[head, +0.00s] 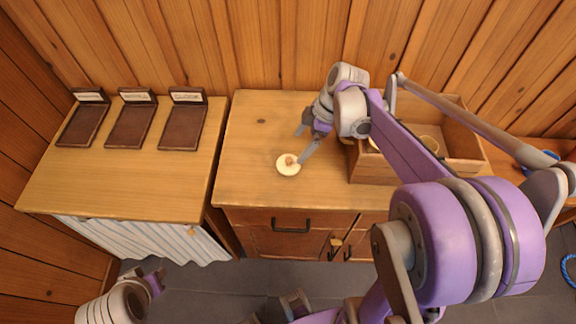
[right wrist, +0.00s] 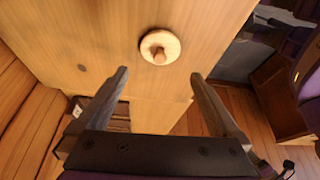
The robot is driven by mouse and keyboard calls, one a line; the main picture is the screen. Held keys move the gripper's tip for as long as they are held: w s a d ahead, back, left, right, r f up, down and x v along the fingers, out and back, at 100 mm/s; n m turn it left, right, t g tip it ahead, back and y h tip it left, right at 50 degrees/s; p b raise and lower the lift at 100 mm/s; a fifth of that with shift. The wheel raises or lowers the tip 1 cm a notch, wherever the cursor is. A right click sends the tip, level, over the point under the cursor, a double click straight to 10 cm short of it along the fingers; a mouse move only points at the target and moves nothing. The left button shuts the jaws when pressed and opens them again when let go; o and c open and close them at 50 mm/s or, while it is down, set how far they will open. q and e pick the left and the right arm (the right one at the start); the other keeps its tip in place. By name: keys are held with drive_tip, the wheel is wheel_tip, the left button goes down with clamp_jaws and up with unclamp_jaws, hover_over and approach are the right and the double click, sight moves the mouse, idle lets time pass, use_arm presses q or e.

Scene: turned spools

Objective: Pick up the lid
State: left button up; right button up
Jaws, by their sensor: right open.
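The lid (head: 288,164) is a small pale round disc with a brown knob. It lies flat on the wooden cabinet top (head: 245,150), near its front edge. It also shows in the right wrist view (right wrist: 160,46), ahead of and between the fingertips. My right gripper (head: 303,142) is open and empty, with one finger close beside the lid in the head view. In the right wrist view the two fingers (right wrist: 158,78) are apart and the lid is beyond them. My left gripper (head: 153,282) is low at the bottom left, away from the cabinet; its fingers cannot be made out.
A wooden box (head: 375,168) with compartments stands right of the lid, partly hidden by my right arm. Three dark labelled trays (head: 130,125) stand on the left counter (head: 100,185). The cabinet top left of the lid is clear. A wooden plank wall (head: 200,45) closes the back.

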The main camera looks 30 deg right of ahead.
sight(289, 159)
drive_tip(key=x, duration=0.9)
drive_tip(key=shift+f, duration=0.15)
drive_tip(key=shift+c, duration=0.3)
drive_tip(key=c, duration=0.9)
